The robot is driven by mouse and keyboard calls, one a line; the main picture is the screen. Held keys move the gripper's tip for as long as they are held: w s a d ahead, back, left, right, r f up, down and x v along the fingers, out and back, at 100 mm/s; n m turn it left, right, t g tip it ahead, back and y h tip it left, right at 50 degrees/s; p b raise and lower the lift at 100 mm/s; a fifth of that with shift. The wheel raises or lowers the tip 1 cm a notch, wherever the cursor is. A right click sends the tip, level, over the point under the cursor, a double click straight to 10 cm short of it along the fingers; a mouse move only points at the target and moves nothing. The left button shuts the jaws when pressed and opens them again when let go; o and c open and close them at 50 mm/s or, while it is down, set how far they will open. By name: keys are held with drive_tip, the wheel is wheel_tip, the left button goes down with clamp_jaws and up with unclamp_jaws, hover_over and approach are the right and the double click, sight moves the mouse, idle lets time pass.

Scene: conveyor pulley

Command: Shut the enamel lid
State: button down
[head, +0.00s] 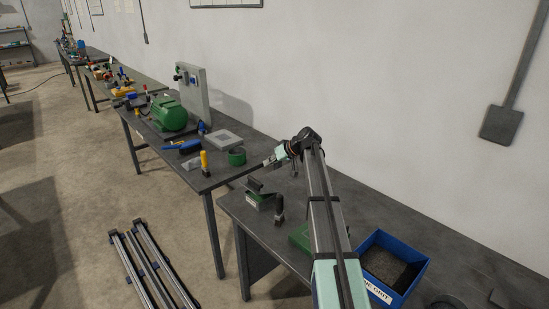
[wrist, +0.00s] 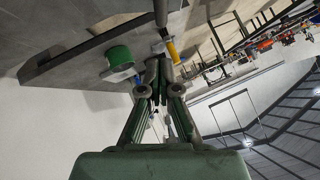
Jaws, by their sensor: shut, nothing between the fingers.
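A small green box (head: 258,202) with a pale label stands on the near bench. A dark flat lid (head: 254,184) stands raised above it, apparently open; I cannot tell its material. I do not make out the lid in the wrist view. My gripper (head: 268,162) is above and behind the box, near the gap between the benches, pointing left towards the far bench. In the wrist view, the fingers of my gripper (wrist: 158,70) are together and hold nothing.
A dark bent fixture (head: 280,209) stands right beside the box. A blue grit bin (head: 394,266) sits at the right. On the far bench are a green roll (head: 237,156), a yellow-handled tool (head: 204,160), a grey plate (head: 223,140) and a green motor (head: 170,115).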

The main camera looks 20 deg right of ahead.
sight(254, 179)
drive_tip(key=a+f, duration=0.1)
drive_tip(key=w+a+f+p, duration=0.1)
drive_tip(key=f, duration=0.1)
drive_tip(key=w+a+f+p, duration=0.1)
drive_tip(key=f, duration=0.1)
drive_tip(key=shift+a+f, duration=0.1)
drive_tip(key=shift+a+f+p, duration=0.2)
drive_tip(key=shift+f+p, duration=0.15)
drive_tip(key=shift+f, duration=0.35)
drive_tip(key=shift+s+a+f+b, duration=0.3)
drive_tip(key=shift+a+f+b, duration=0.35)
drive_tip(key=shift+b, duration=0.6)
drive_tip(key=shift+r, duration=0.15)
